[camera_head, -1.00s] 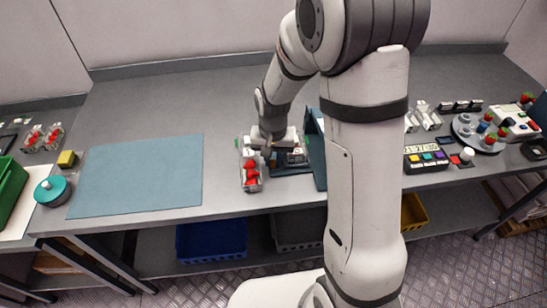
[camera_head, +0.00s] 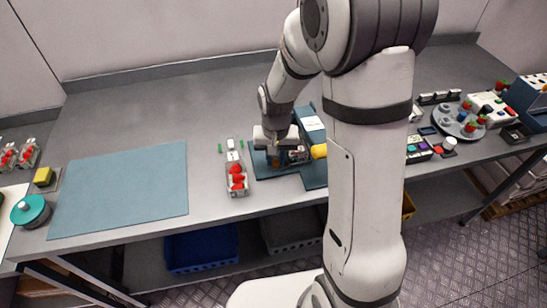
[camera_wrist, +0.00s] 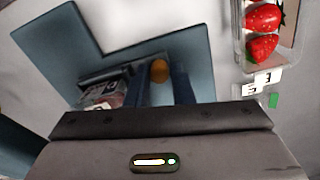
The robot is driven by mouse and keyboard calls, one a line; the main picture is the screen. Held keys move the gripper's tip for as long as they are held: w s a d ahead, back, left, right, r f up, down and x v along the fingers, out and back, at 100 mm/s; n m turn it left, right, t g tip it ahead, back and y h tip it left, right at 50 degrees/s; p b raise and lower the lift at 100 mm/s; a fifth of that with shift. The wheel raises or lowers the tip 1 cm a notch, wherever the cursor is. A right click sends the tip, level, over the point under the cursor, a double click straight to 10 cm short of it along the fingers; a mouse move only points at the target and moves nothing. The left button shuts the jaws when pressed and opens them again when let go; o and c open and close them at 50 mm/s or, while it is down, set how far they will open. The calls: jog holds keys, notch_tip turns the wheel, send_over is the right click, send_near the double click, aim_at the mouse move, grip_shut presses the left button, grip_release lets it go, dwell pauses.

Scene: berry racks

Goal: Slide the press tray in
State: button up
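A blue press (camera_head: 310,122) with a dark blue base (camera_head: 263,169) stands near the front of the counter. A small tray-like part with a clear, labelled box (camera_wrist: 104,92) sits on the base, partly hidden by my gripper; it also shows in the head view (camera_head: 297,156). My gripper (camera_wrist: 159,88) points down over the base, beside this part. Its two fingers stand apart in the wrist view, with a round orange knob (camera_wrist: 158,70) between them in the picture; I cannot tell if they touch it. A yellow knob (camera_head: 319,151) shows right of my gripper.
A clear punnet of strawberries (camera_head: 237,179) lies close left of the press base. A blue-grey mat (camera_head: 120,195) covers the left of the counter. Button boxes and a round grey plate (camera_head: 459,121) stand at the right. The counter behind the press is clear.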

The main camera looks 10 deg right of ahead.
jog(key=shift+o, duration=0.5)
jog(key=shift+a, duration=0.1)
notch_tip(320, 180, up, 8)
jog(key=shift+f, duration=0.1)
